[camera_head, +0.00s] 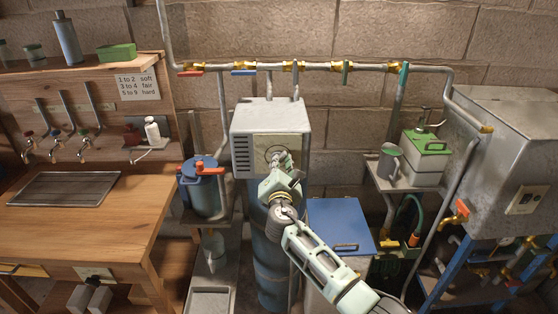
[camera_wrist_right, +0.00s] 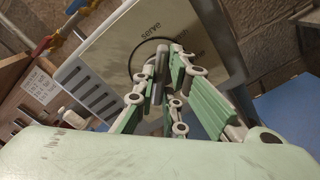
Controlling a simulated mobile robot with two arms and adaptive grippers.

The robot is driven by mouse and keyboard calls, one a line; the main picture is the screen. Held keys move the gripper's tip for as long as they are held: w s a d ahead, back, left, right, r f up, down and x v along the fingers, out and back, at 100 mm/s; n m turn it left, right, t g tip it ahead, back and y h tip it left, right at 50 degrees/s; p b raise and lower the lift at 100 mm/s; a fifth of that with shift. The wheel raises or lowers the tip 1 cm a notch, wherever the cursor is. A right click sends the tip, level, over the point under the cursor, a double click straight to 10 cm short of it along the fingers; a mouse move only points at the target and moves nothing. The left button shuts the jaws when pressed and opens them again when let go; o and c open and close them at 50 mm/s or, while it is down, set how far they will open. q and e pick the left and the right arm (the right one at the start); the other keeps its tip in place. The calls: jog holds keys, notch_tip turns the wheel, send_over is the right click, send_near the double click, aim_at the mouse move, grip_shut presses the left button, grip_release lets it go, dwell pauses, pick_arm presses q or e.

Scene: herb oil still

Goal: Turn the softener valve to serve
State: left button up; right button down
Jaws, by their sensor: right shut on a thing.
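The softener (camera_head: 270,118) is a grey box head with side vents on a tall blue-grey tank (camera_head: 270,245). A pale panel on its front bears a dial ring, which shows in both views. In the right wrist view the word "serve" is printed on the panel (camera_wrist_right: 205,38) at the top of the ring; other lettering is partly hidden by the fingers. My right gripper (camera_head: 281,161) is at the dial, its green-padded fingers (camera_wrist_right: 160,85) shut on the grey valve handle (camera_wrist_right: 160,62). I cannot tell exactly where the handle points. My left gripper is not in view.
A pipe (camera_head: 330,67) with several coloured-handled valves runs along the brick wall. A blue-lidded bin (camera_head: 340,222) stands right of the tank. A blue pot (camera_head: 203,190) with an orange handle stands left. A wooden counter (camera_head: 90,215) is at the left, a metal tank (camera_head: 505,150) at the right.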

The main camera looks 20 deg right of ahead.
jog(key=shift+n+p, duration=0.8)
jog(key=shift+n, duration=0.9)
jog(key=c, duration=1.8)
grip_release()
jog(key=v, duration=1.2)
jog(key=shift+r, duration=0.1)
